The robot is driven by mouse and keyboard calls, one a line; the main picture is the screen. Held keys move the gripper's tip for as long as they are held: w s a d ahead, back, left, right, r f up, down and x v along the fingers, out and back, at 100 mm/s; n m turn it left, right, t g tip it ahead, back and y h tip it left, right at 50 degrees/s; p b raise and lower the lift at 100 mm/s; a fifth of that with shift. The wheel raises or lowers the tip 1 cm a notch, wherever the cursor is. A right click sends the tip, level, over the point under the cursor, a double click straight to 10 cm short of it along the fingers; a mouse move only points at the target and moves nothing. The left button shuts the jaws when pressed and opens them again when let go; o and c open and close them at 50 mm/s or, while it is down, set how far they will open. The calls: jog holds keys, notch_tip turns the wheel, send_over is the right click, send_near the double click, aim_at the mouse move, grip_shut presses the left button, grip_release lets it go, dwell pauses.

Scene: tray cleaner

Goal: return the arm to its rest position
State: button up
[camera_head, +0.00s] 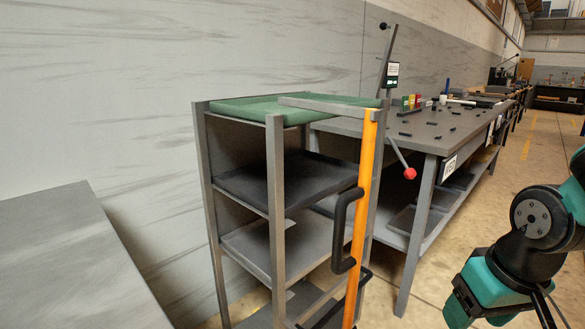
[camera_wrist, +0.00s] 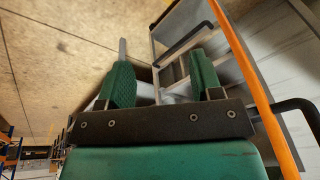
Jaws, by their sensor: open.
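My arm, black and teal, shows folded at the right edge in the head view. In the wrist view my gripper (camera_wrist: 162,88) has two green fingers standing wide apart with nothing between them. In the head view the fingers cannot be made out at the end of the arm. The grey rack (camera_head: 277,210) with the orange post (camera_head: 363,210) stands left of the arm, apart from it. In the wrist view the rack's frame (camera_wrist: 238,60) and orange post (camera_wrist: 262,90) show beyond and to the right of the fingers.
The rack has a green top (camera_head: 290,107), dark shelves and a black handle (camera_head: 345,230). A workbench (camera_head: 430,135) with small parts stands behind it, with a red ball-ended lever (camera_head: 409,173). A grey surface (camera_head: 75,260) lies at the left. The floor (camera_head: 530,150) at the right is open.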

jog(key=s+a+r+n+g+y, duration=0.25)
jog(key=s+a+r+n, duration=0.35)
jog(key=s+a, duration=0.35)
notch_tip(320, 180, up, 23)
jog(key=a+p, duration=0.1)
jog(key=p, duration=2.2)
jog(key=shift+r, duration=0.15)
jog(key=shift+y, duration=0.25)
